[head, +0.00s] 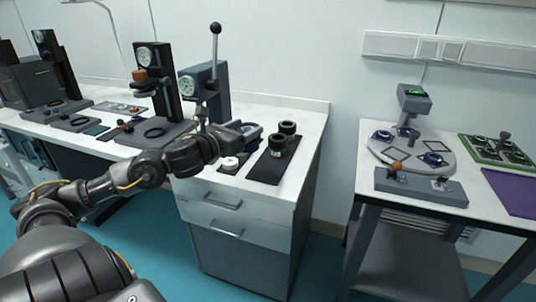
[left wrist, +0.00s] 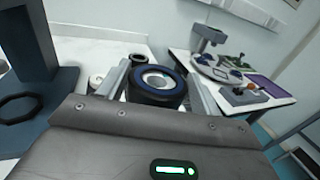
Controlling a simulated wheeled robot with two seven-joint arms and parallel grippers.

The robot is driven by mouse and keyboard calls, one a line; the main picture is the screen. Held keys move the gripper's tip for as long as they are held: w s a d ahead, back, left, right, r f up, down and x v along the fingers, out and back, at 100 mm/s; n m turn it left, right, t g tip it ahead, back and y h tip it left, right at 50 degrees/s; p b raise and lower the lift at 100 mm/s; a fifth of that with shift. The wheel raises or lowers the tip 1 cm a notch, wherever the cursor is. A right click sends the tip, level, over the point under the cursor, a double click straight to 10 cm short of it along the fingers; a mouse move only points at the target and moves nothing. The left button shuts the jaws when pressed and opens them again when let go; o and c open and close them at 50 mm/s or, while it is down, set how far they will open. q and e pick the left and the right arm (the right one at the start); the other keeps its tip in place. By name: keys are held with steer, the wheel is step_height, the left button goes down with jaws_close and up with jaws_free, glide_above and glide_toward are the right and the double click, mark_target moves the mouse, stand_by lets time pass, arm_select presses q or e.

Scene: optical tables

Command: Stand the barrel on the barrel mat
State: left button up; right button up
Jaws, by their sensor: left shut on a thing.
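My left gripper (head: 246,128) is shut on a dark barrel with a blue ring around its top (left wrist: 158,82). In the left wrist view the barrel sits between the two fingers, its pale round top facing the camera. In the head view the gripper and wrist hide most of it. A long black mat (head: 264,172) lies at the right end of the long table, just right of and in front of the gripper. Two dark cylinders, one with a green ring (head: 278,146) and one behind it (head: 288,128), stand on it. Whether this is the barrel mat is unclear. My right gripper is out of view.
A small white-topped disc (head: 230,162) lies on a dark pad left of the black mat. A lever press (head: 212,90) stands close behind my left wrist. A second table (head: 376,148) at the right holds a round device, a control box (head: 420,187) and a purple mat (head: 515,190).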

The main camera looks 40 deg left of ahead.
mark_target(254, 126)
arm_select(q)
steer(key=w, duration=0.3)
steer(key=shift+w+d+f, duration=0.15)
steer(key=shift+d+f, duration=0.2)
steer(key=shift+f, duration=0.05)
steer(key=w+f, duration=0.1)
steer(key=f, duration=0.2)
steer(key=w+f, duration=0.2)
steer(key=f, duration=0.1)
steer(key=w+d+f, duration=0.1)
steer(key=f, duration=0.2)
steer(key=shift+w, duration=0.4)
steer(key=shift+f, duration=0.2)
steer(key=o, duration=1.4)
steer(key=shift+c, duration=0.2)
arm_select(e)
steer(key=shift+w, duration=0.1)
